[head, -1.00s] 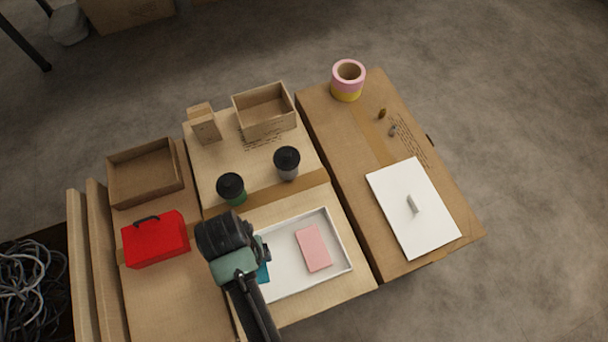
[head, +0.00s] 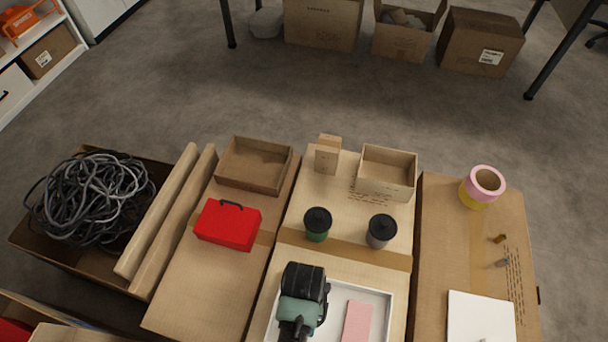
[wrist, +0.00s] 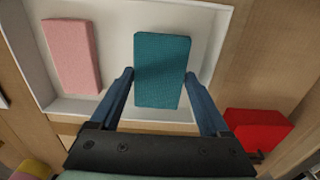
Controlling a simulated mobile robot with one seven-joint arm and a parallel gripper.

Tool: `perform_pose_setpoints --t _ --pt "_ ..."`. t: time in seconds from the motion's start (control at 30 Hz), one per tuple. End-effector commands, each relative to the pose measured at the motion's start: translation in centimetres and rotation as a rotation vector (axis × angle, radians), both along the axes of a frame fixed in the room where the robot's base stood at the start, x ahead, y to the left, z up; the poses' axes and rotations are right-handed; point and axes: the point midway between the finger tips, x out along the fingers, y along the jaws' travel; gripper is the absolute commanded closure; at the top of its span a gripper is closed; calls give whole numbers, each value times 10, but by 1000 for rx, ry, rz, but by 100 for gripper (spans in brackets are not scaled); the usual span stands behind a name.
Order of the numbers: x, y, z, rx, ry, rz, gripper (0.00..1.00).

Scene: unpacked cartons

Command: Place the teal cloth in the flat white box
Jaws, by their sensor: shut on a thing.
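The teal cloth (wrist: 162,62) is a folded, textured rectangle between the fingers of my gripper (wrist: 160,76) in the wrist view. The fingers are shut on its two long sides. It shows over the inside of the flat white box (wrist: 114,38), at the side nearest the red case; whether it touches the box floor I cannot tell. In the head view my gripper (head: 301,308) is over the left part of the flat white box (head: 391,312) and hides the cloth.
A pink block (head: 357,321) lies in the box's right part. Green-based (head: 317,225) and grey (head: 381,231) black-lidded cups stand behind. A red case (head: 228,224) is to the left. A white board (head: 480,316) is to the right.

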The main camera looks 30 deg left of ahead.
Motion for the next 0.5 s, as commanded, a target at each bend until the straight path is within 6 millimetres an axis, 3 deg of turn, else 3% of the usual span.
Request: perform_pose_setpoints --t 0.1,0.5 --pt "0 0 -20 0 1 0 74" --pt "0 0 -24 0 -1 0 74"
